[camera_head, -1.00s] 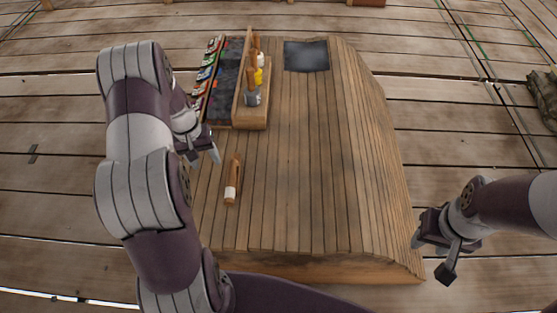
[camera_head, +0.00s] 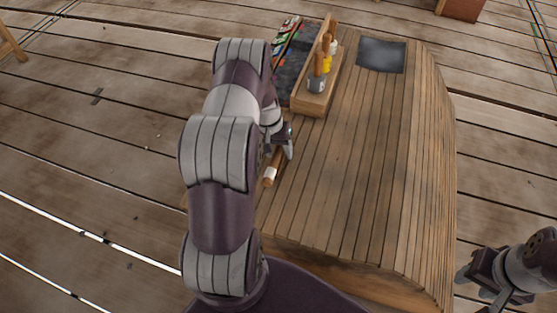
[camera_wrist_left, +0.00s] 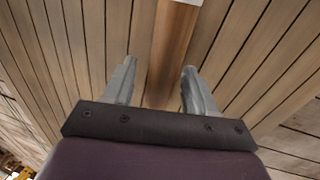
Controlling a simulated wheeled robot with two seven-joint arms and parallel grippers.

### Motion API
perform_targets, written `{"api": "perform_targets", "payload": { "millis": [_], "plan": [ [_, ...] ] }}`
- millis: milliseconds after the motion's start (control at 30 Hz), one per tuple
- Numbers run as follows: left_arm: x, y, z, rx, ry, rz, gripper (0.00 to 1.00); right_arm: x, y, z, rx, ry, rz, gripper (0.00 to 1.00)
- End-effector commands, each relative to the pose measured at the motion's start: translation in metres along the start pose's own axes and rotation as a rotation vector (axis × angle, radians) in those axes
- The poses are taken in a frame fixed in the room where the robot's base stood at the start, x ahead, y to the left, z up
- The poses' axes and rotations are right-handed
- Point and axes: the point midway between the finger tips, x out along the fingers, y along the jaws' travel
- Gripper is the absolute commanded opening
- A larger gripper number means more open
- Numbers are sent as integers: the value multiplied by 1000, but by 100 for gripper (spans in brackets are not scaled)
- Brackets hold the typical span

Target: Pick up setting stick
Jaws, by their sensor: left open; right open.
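The setting stick, a brown wooden rod with a white end (camera_head: 269,176), lies on the plank-topped table (camera_head: 345,175) near its left edge. My left gripper (camera_head: 284,148) is open over the stick's far part and hides some of it. In the left wrist view the stick (camera_wrist_left: 172,45) runs between the two open fingers (camera_wrist_left: 158,70), nearer the right one, with its white end at the top edge. I cannot tell whether the fingers touch it. My right gripper (camera_head: 482,290) is open and empty, off the table's right side.
A wooden rack (camera_head: 313,104) holding a grey cup and yellow and white bottles stands at the back left. Beside it is a dark tray (camera_head: 298,65) with coloured items. A dark square mat (camera_head: 381,56) lies at the back. The table's middle and right are clear.

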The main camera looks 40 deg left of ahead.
Motion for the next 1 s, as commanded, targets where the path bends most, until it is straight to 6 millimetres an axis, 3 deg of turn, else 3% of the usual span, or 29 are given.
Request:
{"api": "perform_targets", "payload": {
  "millis": [200,367,733,1000],
  "plan": [
    [1,0,-1,0,3,-1,53,0,0,0,0,0,0,43],
    [1,0,-1,0,3,-1,1,0,0,0,0,0,0,43],
    [-5,1,-1,0,3,-1,0,-3,0,0,0,0,0,43],
    [-47,12,2,1,4,-1,0,-24,0,-3,0,1,0,43]
  ]
}}
